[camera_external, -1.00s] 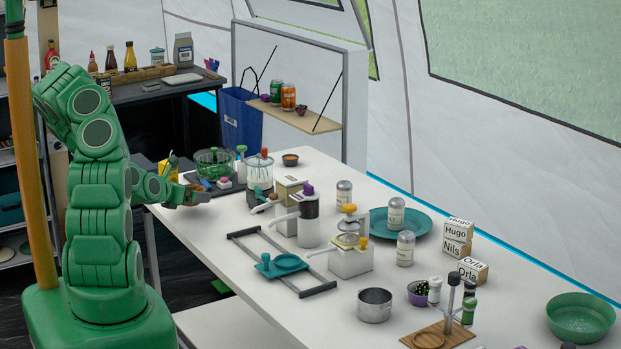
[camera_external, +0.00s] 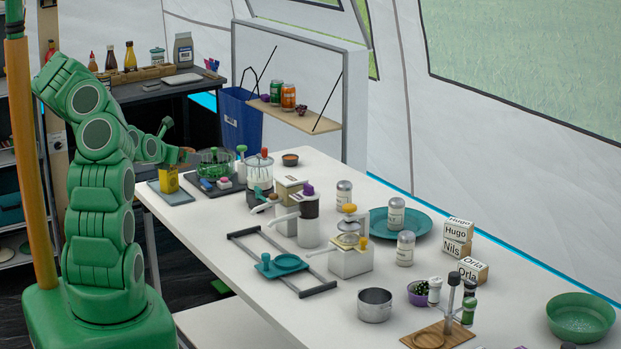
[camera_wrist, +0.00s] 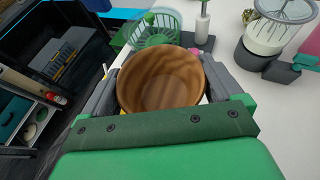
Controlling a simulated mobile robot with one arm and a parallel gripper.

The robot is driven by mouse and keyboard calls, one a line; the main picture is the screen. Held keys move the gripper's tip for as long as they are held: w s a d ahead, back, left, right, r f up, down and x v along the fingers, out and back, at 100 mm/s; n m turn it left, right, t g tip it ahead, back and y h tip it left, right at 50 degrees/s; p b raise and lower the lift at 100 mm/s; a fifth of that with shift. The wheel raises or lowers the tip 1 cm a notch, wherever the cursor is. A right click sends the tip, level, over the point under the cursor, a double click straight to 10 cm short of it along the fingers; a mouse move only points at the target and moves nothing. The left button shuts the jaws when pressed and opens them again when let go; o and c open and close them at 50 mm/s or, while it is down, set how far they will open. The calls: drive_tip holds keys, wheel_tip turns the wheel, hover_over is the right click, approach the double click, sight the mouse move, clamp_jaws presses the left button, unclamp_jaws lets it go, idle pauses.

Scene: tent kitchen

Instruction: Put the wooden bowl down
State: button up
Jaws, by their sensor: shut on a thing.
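The wooden bowl (camera_wrist: 160,82) fills the middle of the wrist view, its round brown inside facing the camera; it looks empty. My gripper (camera_wrist: 160,70) is shut on it, with a grey finger at each side of the bowl. In the external view my gripper (camera_external: 187,157) is above the far left end of the white table, close to the green basket. The bowl is too small and too covered there to make out clearly.
The green basket (camera_external: 214,162) stands on a dark tray. A yellow tin (camera_external: 168,178) stands on a dark mat (camera_external: 171,195) at the table's left edge. A clear-topped blender (camera_external: 259,172) and white appliances (camera_external: 308,222) stand nearby. The white table's (camera_external: 225,215) left front area is clear.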

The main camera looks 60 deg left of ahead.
drive_tip(key=a+r+n+g+y, duration=0.1)
drive_tip(key=a+r+n+y, duration=0.15)
drive_tip(key=a, duration=0.55)
drive_tip(key=a+r+n+g+y, duration=0.1)
drive_tip(key=a+r, duration=0.2)
drive_tip(key=a, duration=0.4)
wheel_tip(320, 180, down, 8)
drive_tip(key=s, duration=0.1)
drive_tip(key=shift+a, duration=0.15)
drive_tip(key=shift+f, duration=0.55)
drive_tip(key=o, duration=0.8)
drive_tip(key=shift+c, duration=0.2)
drive_tip(key=shift+r, duration=0.25)
